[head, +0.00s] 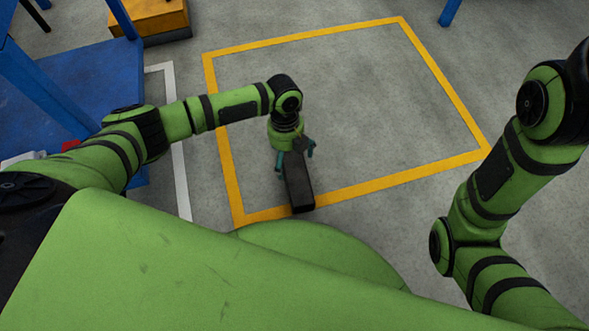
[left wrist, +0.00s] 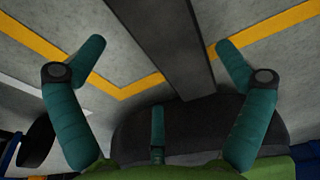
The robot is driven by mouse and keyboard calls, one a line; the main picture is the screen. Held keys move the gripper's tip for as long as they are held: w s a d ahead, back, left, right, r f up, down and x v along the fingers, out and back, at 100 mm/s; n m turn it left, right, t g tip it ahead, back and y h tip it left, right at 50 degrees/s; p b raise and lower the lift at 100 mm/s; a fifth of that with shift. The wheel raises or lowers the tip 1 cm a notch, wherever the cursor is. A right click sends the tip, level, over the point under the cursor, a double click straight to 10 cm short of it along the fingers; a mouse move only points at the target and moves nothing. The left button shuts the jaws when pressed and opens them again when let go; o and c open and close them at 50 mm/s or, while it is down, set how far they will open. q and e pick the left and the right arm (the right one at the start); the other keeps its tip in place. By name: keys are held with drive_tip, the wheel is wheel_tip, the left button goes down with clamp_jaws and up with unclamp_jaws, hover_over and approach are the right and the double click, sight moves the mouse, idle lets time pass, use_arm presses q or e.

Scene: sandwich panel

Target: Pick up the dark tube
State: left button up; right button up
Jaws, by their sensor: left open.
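The dark tube (head: 301,188) is a long, square-edged, dark grey bar near the front yellow line in the head view. Its near end lies over that line, and its far end is partly hidden by my left gripper. My left gripper (head: 295,158) is at the tube's far end, with teal fingers spread on either side. In the left wrist view the tube (left wrist: 166,38) runs from the top edge between the open fingers of the gripper (left wrist: 161,52). No finger visibly grips it. My right gripper is out of view.
A yellow-lined square (head: 330,44) marks the grey floor, and its inside is largely clear. A blue table (head: 100,70) stands at the left beside a white floor line (head: 181,180). A yellow box (head: 152,16) is at the back left.

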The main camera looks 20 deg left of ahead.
sight(290, 165)
use_arm(q)
drive_tip(key=f+b, duration=0.3)
drive_tip(key=f, duration=0.1)
drive_tip(key=shift+d+f+b, duration=0.2)
drive_tip(key=shift+f+b, duration=0.15)
drive_tip(key=shift+r, duration=0.1)
drive_tip(key=c, duration=1.5)
drive_tip(key=shift+r, duration=0.15)
